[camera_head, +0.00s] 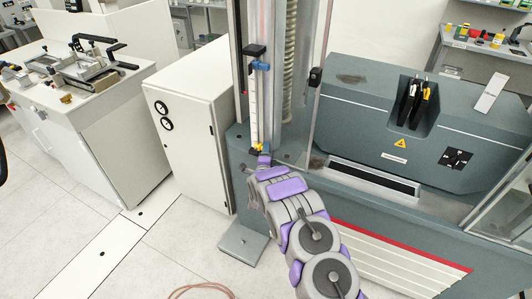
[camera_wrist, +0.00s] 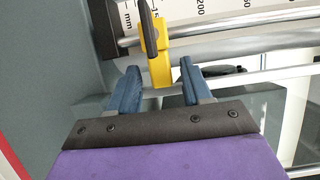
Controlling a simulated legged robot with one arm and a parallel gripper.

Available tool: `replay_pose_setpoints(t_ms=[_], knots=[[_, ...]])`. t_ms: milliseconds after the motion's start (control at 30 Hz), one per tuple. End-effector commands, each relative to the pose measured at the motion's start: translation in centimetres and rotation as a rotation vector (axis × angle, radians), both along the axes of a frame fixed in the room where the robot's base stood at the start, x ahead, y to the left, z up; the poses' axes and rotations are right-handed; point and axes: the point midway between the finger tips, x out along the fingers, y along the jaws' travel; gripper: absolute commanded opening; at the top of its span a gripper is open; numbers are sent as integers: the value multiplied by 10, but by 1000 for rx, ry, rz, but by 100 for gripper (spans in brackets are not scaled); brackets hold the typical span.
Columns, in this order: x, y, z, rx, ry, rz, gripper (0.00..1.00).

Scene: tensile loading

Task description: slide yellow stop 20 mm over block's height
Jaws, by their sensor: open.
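The yellow stop (camera_head: 258,148) sits low on a white vertical scale (camera_head: 254,108) at the front of the machine's column. In the wrist view the yellow stop (camera_wrist: 158,68) has a dark lever across it and sits on a metal rod beside the scale (camera_wrist: 215,12). My gripper (camera_head: 263,160) is at the stop. Its two blue fingers (camera_wrist: 160,85) are open, one on each side of the stop's lower end, with visible gaps. A blue stop (camera_head: 259,66) is high on the same scale. I cannot make out the block.
The grey machine body (camera_head: 415,120) fills the right side, with a dark slot before it. A white cabinet (camera_head: 190,125) stands left of the column. A clear panel edge (camera_head: 318,70) rises right of the column. The floor at lower left is mostly clear.

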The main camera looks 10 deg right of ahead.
Motion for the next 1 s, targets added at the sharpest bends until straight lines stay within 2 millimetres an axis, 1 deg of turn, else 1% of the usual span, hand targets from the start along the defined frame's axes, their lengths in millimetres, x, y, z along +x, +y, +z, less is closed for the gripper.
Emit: replay_pose_setpoints(t_ms=[33,67,533,1000], knots=[[0,0,0,0,0,0,48],[0,0,0,0,0,0,45],[0,-3,0,3,0,-2,0],[0,-6,3,4,0,-7,0]])
